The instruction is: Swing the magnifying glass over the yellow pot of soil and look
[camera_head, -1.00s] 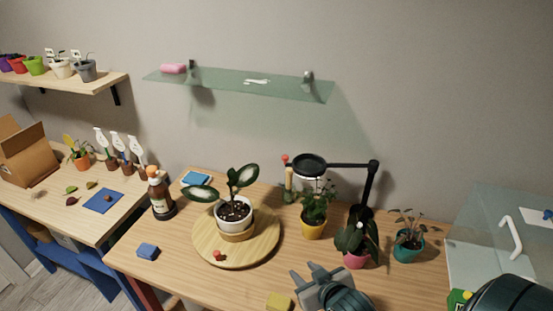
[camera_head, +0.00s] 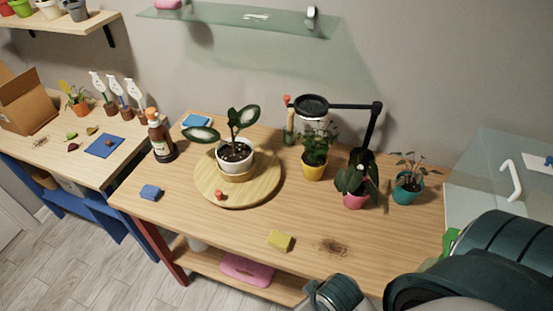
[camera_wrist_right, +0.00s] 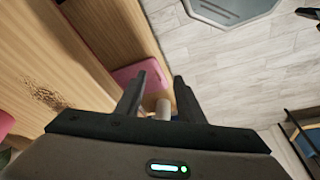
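The magnifying glass has a round black-rimmed lens (camera_head: 312,104) on a black jointed arm (camera_head: 350,107), whose post comes down behind the pink pot. The yellow pot (camera_head: 313,172) holds a leafy green plant that hides any soil. In the head view the lens appears just above and behind this plant; I cannot tell whether it is straight over the pot. My right gripper is low at the table's front edge, mostly cut off in the head view. In the right wrist view the right gripper (camera_wrist_right: 158,98) is open and empty. My left gripper is not in view.
A pink pot (camera_head: 356,201) and a teal pot (camera_head: 407,190) stand right of the yellow pot. A white pot (camera_head: 234,162) stands on a round wooden board (camera_head: 209,189). A yellow sponge (camera_head: 280,240) and spilled soil (camera_head: 333,247) lie near the front. A glass case (camera_head: 500,180) stands right.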

